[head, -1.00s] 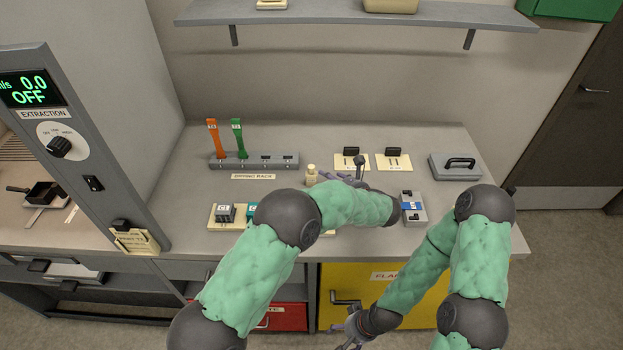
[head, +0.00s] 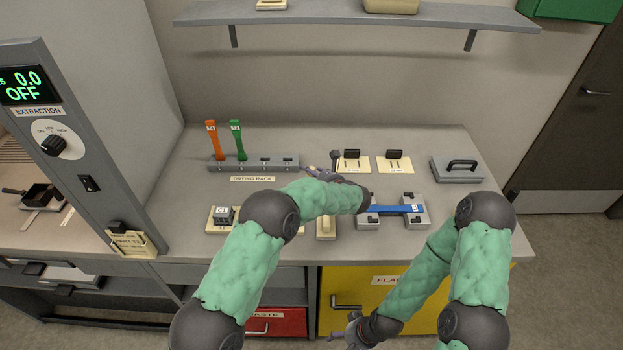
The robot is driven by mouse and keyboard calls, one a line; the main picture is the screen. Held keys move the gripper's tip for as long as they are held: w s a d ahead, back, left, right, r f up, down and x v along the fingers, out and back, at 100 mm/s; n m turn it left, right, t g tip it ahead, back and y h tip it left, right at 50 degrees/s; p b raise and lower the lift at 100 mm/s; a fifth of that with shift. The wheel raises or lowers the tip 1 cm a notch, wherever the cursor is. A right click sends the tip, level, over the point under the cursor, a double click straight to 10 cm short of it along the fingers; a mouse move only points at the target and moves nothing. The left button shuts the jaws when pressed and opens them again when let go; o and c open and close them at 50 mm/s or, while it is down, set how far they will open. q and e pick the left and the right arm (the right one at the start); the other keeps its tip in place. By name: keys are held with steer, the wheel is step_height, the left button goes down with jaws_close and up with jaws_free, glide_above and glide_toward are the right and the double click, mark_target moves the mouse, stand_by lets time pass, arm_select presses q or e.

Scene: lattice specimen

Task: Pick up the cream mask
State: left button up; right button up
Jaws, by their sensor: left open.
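Another cream piece with a black grip (head: 131,244) leans at the foot of the extraction panel. My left gripper (head: 322,172) is open over the counter, left of the two plates and touching neither; the forearm partly hides it. My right gripper (head: 350,336) hangs low in front of the yellow cabinet, its jaws too small and cut off to read.
A grey drying rack (head: 254,165) holds an orange and a green strip. A blue bar (head: 395,210) spans grey blocks. A cream block (head: 326,226) stands near the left forearm. A grey handled case (head: 457,174) sits at right. A shelf (head: 350,12) overhangs the counter.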

arm_select(q)
steer(key=shift+c, duration=0.3)
steer(key=c, duration=0.8)
steer(key=shift+r, duration=0.1)
steer(key=shift+c, duration=0.5)
